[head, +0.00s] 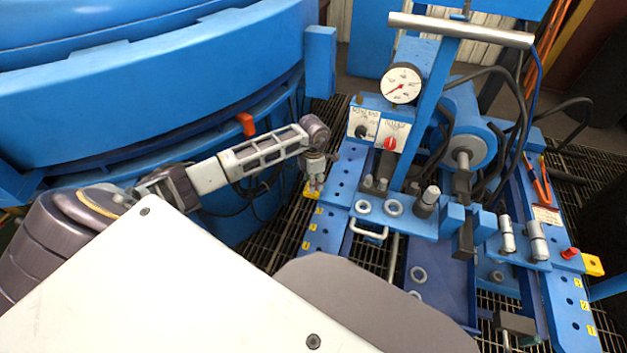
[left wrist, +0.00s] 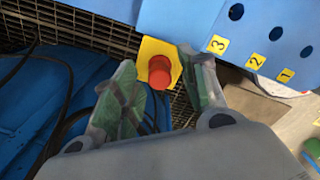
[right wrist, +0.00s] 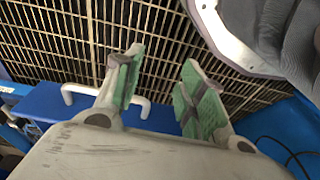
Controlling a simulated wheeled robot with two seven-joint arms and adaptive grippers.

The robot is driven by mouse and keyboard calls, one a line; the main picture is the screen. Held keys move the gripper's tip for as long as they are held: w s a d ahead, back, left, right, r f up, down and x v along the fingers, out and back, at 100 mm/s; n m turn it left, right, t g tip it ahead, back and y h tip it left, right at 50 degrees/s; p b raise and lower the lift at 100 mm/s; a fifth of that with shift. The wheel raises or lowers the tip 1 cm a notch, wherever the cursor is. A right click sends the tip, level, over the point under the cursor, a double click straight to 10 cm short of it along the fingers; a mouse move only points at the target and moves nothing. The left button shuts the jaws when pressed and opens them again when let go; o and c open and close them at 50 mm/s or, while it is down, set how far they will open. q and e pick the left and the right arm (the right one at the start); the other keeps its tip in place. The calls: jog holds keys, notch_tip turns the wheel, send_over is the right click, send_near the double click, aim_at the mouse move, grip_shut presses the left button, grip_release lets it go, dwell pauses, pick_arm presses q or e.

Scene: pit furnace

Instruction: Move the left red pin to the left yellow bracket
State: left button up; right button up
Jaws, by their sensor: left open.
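The left yellow bracket (head: 311,191) sticks out from the left blue rail, below my left gripper (head: 314,180). In the left wrist view, the left red pin (left wrist: 159,74) sits upright at the yellow bracket (left wrist: 160,49). My left gripper (left wrist: 158,62) is open there, with one green-padded finger on each side of the pin. I cannot tell whether the fingers touch it. In the head view the gripper hides this pin. My right gripper (right wrist: 162,60) is open and empty over the floor grating; it does not show in the head view.
Numbered holes line the left blue rail (head: 325,226) and the right rail. A second red pin (head: 570,253) stands beside another yellow bracket (head: 593,265) at the right. A white handle (head: 369,234), a gauge (head: 401,84) and a tall blue lever (head: 430,100) rise between the rails.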

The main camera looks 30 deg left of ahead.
pick_arm(q)
notch_tip(320, 180, up, 12)
dwell(0.7)
jog(key=shift+d+f, duration=0.1)
dwell(1.1)
